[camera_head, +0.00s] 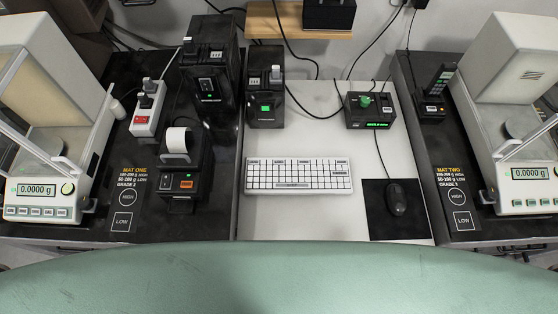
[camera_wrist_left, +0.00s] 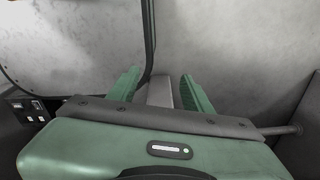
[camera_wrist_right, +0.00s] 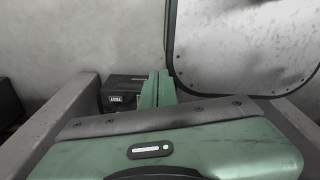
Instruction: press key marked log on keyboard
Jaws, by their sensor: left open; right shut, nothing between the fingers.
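In the head view a white keyboard (camera_head: 298,176) lies on the light middle table, with several rows of keys and a few wider keys at its edges. The key markings are too small to read, so I cannot tell which one is log. Neither gripper shows in the head view. In the left wrist view my left gripper (camera_wrist_left: 159,85) is open and empty, with its green fingers apart in front of a grey wall. In the right wrist view my right gripper (camera_wrist_right: 158,86) is shut with its green fingers together and nothing between them.
A mouse (camera_head: 397,199) lies on a dark mat right of the keyboard. A green-button box (camera_head: 369,111) stands behind it, and a label printer (camera_head: 182,177) stands to the left. Balances (camera_head: 40,190) stand at both sides. Light table (camera_head: 310,222) is clear before the keyboard.

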